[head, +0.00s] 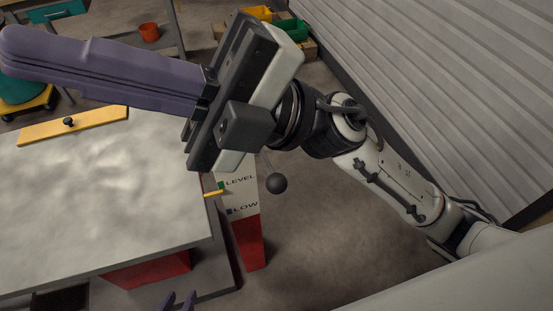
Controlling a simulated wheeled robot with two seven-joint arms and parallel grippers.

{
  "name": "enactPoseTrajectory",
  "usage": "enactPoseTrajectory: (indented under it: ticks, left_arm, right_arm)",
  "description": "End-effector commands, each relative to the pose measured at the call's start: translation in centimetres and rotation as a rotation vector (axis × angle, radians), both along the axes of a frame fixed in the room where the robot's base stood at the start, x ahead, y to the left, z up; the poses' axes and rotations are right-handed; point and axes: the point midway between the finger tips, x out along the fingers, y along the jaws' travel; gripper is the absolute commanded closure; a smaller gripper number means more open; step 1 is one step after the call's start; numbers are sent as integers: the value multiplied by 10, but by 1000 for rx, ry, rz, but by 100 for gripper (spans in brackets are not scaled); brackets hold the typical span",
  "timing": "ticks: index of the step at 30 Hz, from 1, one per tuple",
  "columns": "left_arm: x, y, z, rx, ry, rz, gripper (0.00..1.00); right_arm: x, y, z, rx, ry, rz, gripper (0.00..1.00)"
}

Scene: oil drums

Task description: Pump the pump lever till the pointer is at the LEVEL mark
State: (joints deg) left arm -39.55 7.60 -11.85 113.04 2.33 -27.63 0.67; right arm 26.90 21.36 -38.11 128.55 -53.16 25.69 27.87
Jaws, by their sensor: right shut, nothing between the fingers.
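The scale board (248,205) beside the grey table carries a green LEVEL mark (221,185) and a dark LOW mark (229,211). The yellow pointer (213,193) sits just below the LEVEL mark, above LOW. The pump lever (277,183) shows as a black ball on a thin rod; the rod's upper part is hidden behind my right gripper. My right gripper (8,48) is shut and empty, its long purple fingers pointing left above the table; its body is above the lever in the picture.
The grey tabletop (90,200) fills the left, with a yellow bar (72,125) bearing a black knob at its back edge. A ribbed metal shutter (440,80) stands at right. Floor right of the lever is clear.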

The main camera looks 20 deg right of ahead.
Motion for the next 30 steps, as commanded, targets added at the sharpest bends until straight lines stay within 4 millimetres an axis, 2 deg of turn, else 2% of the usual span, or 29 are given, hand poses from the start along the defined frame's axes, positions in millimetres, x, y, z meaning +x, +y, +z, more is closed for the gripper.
enactPoseTrajectory:
  ticks: [1,2,3,5,6,7,9,12,15,18,21,25,30]
  left_arm:
    - [0,0,1,0,1,0,69]
    - [0,0,2,0,1,0,69]
    - [0,0,2,1,2,1,69]
    - [-1,0,2,2,3,0,69]
    - [-1,0,3,2,4,0,69]
    - [-1,1,3,2,5,0,69]
    - [-1,1,3,3,5,0,69]
    - [-2,1,2,5,7,1,69]
    - [-1,1,3,5,7,1,69]
    - [0,1,4,5,5,2,69]
    - [1,1,5,4,3,2,69]
    - [1,1,5,4,3,2,69]
    - [1,1,5,4,2,2,69]
  right_arm:
    - [-25,15,-12,-121,-133,79,100]
    - [-40,22,-26,-202,-210,129,100]
    - [-55,28,-49,-326,-309,192,100]
    - [-67,29,-89,-529,-444,269,100]
    - [-69,23,-117,-673,-524,310,100]
    - [-66,16,-137,-783,-575,334,100]
    - [-49,-8,-177,-1037,-668,365,100]
    - [-15,-53,-212,-1365,-747,363,100]
    - [18,-97,-224,-1631,-774,330,100]
    - [42,-132,-225,-1822,-774,288,100]
    - [56,-156,-221,-1942,-762,256,100]
    - [63,-169,-218,-2006,-754,236,100]
    - [64,-170,-218,-2012,-754,235,100]
